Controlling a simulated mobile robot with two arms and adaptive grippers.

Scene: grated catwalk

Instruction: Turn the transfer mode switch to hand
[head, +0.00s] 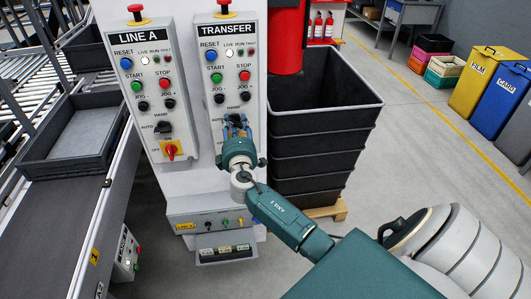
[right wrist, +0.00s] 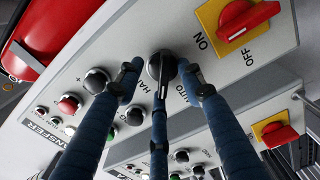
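The transfer panel (head: 225,70) stands upright in the middle of the head view, with its mode switch hidden behind my right gripper (head: 236,128). In the right wrist view the mode switch (right wrist: 162,66) is a black knob with a pale mark. Lettering for HAND and AUTO sits beside it. I cannot tell for certain which label the mark faces. My right gripper (right wrist: 162,92) is open, its blue fingers spread around the knob, with gaps visible at the sides. Whether any finger touches it is unclear. My left gripper is not in view.
The LINE A panel (head: 150,75) with a similar switch (head: 163,127) stands to the left. A red-and-yellow ON/OFF switch (right wrist: 236,18) is close to my fingers. Stacked black crates (head: 325,95) stand right of the panel. A conveyor with a grey tray (head: 60,165) is at left.

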